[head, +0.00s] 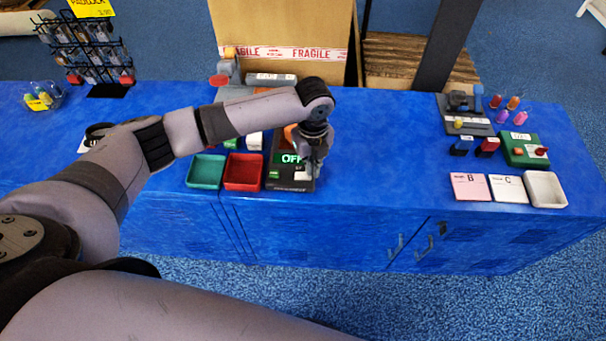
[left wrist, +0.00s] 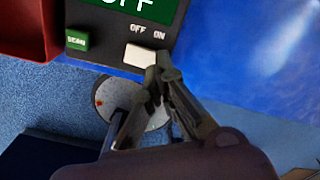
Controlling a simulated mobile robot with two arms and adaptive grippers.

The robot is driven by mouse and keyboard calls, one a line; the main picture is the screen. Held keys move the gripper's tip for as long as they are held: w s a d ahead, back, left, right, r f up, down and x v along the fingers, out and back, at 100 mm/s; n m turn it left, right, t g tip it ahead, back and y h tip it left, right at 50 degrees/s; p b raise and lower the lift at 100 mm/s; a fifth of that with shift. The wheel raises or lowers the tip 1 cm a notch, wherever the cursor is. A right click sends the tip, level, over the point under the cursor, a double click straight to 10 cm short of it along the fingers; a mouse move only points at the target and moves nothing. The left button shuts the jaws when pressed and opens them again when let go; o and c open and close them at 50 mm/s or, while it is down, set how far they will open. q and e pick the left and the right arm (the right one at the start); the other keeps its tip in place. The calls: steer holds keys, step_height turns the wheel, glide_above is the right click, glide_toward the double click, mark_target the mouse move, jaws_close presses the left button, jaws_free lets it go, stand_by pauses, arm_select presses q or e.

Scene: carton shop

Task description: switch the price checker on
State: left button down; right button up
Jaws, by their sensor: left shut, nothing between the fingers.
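The price checker (head: 290,183) is a dark box near the front edge of the blue counter, with a green screen reading OFF. In the left wrist view its screen (left wrist: 143,8) shows at the top, with a green button (left wrist: 77,40) at the lower left. A white switch (left wrist: 139,56) lies under the labels OFF and ON. My left gripper (left wrist: 158,75) is shut and empty, its fingertips at the right end of the switch, below ON. I cannot tell whether they touch it. In the head view my left gripper (head: 314,168) hangs over the right side of the checker. My right gripper is not in view.
A teal tray (head: 206,171) and a red tray (head: 244,172) stand left of the checker. Cards, a white dish (head: 545,189) and a green box (head: 526,150) are at the right. The counter between is clear. A carton (head: 283,40) stands behind.

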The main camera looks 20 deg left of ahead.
arm_select(q)
steer(key=shift+f+b, duration=0.35)
steer(key=shift+f, duration=0.55)
stand_by(0.3)
step_height(320, 180, up, 7)
steer(key=p, duration=0.8)
stand_by(0.3)
